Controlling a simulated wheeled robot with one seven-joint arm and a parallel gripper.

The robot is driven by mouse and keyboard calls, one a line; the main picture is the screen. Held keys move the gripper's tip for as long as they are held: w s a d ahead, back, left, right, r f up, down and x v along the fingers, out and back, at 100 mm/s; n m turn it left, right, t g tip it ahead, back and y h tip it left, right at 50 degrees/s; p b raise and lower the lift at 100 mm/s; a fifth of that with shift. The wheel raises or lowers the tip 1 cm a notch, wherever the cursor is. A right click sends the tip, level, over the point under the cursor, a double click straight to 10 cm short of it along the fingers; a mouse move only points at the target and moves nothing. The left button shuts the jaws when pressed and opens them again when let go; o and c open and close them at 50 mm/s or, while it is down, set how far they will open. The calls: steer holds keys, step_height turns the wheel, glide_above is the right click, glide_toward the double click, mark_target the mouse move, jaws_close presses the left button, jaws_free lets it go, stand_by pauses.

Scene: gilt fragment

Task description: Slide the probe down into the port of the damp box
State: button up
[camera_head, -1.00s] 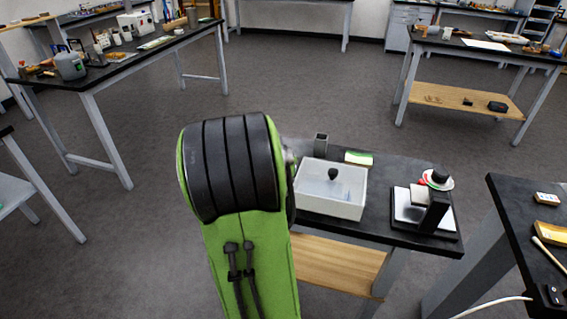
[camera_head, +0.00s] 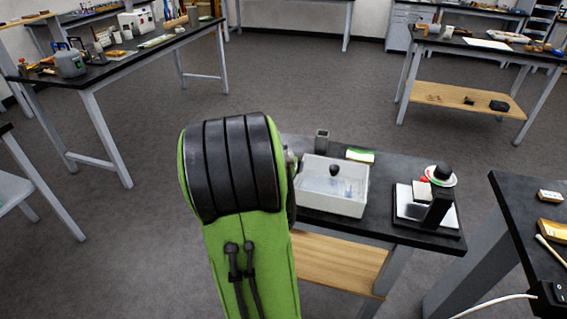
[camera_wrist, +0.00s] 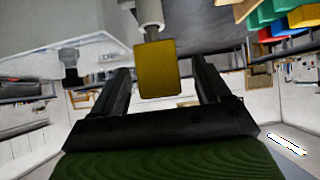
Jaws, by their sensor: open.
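In the wrist view, which looks upside down, a brown-yellow block (camera_wrist: 157,68) on a thin metal rod joins a pale cylinder (camera_wrist: 149,12); this may be the probe. My gripper (camera_wrist: 161,80) is open, with one dark finger on each side of the block. Gaps show on both sides, so neither finger appears to touch it. In the head view, a white box (camera_head: 328,201) with a clear top and a dark knob (camera_head: 334,170) stands on the small black bench; it may be the damp box. I cannot make out its port. My arm hides the gripper there.
Another black bench (camera_head: 510,215) is at far right. Open floor lies behind.

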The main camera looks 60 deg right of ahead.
steer(key=p+v, duration=0.3)
steer(key=v, duration=1.2)
steer(key=shift+a+r, duration=0.2)
steer(key=shift+a, duration=0.1)
